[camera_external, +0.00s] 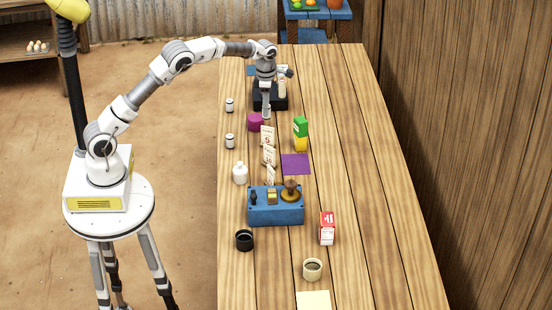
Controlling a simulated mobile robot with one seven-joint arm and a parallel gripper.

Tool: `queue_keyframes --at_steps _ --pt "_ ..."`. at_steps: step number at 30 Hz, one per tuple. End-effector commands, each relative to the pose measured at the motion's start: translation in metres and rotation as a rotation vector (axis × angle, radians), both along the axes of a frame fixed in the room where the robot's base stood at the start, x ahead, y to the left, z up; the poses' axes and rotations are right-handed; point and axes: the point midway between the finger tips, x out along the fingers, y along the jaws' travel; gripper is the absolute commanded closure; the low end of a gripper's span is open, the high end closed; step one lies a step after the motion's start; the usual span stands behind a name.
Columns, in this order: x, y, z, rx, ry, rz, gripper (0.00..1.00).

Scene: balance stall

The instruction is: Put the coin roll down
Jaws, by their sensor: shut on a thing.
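My gripper (266,97) points down over the far left part of the wooden counter, in front of a black box-like thing (281,104). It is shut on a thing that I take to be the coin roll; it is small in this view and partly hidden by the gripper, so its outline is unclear. A magenta round container (256,122) stands close to the left of and below the gripper. I cannot tell if the held thing touches the counter.
A blue balance box (276,212), a red-white carton (327,228) and cups (312,269) are nearer. The counter's right side (360,150) is clear.

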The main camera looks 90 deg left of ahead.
Motion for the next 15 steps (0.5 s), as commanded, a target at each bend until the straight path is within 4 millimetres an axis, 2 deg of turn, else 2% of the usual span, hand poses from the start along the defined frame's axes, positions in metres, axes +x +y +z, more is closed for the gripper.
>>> queue_keyframes --at_steps 1,3,9,15 --pt "-0.003 0.019 0.002 -0.001 -0.002 0.043 1.00" --pt "-0.007 0.037 0.001 -0.002 -0.002 0.085 1.00" --pt "-0.014 0.066 -0.003 -0.004 -0.003 0.144 1.00" --pt "-0.022 0.105 -0.027 -0.006 -0.001 0.150 1.00"
